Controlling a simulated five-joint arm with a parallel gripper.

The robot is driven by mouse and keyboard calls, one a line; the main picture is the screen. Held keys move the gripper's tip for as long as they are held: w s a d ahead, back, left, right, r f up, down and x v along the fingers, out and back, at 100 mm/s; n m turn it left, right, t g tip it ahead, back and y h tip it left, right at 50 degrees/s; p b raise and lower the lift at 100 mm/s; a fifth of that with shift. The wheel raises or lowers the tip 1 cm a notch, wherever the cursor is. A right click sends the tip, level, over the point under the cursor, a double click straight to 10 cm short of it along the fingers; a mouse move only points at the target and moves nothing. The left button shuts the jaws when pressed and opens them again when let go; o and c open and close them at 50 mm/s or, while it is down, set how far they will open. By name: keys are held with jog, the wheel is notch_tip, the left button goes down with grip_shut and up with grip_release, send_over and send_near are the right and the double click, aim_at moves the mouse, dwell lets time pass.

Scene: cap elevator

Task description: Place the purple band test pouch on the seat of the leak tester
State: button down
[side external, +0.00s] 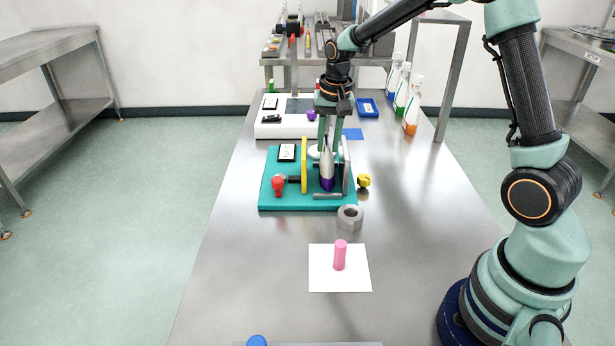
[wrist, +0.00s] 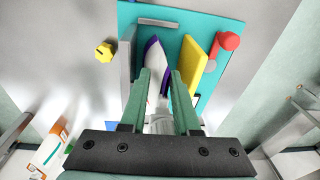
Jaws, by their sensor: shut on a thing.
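The purple band test pouch (side external: 327,170) is white with a purple lower end and hangs upright in my gripper (side external: 330,138). In the wrist view the pouch (wrist: 154,58) shows between the fingers of my gripper (wrist: 160,78). The leak tester has a teal base (side external: 275,202), a yellow plate (side external: 304,165), a grey upright plate (side external: 346,178) and a red knob (side external: 278,184). The pouch is between the yellow and grey plates, low over the base. I cannot tell whether its bottom touches the seat, which the pouch partly hides.
A yellow knob (side external: 364,181) and a grey hex nut (side external: 350,217) are by the tester's right side. A pink cylinder (side external: 340,255) stands on a white square (side external: 318,283) in front. Other banded pouches (side external: 412,107) stand at the back right.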

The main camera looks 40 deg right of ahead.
jog(key=c, duration=0.6)
grip_release()
jog(key=shift+f, duration=0.1)
jog(key=shift+c, duration=0.2)
notch_tip(320, 180, up, 11)
jog(key=s, duration=0.1)
jog(key=s+a+r+n+t, duration=0.1)
jog(key=s+a+n+t, duration=0.3)
jog(key=s, duration=1.2)
jog(key=shift+a+r+n, duration=0.15)
jog(key=shift+a+n, duration=1.9)
jog(key=shift+n, duration=0.15)
jog(key=shift+s, duration=0.1)
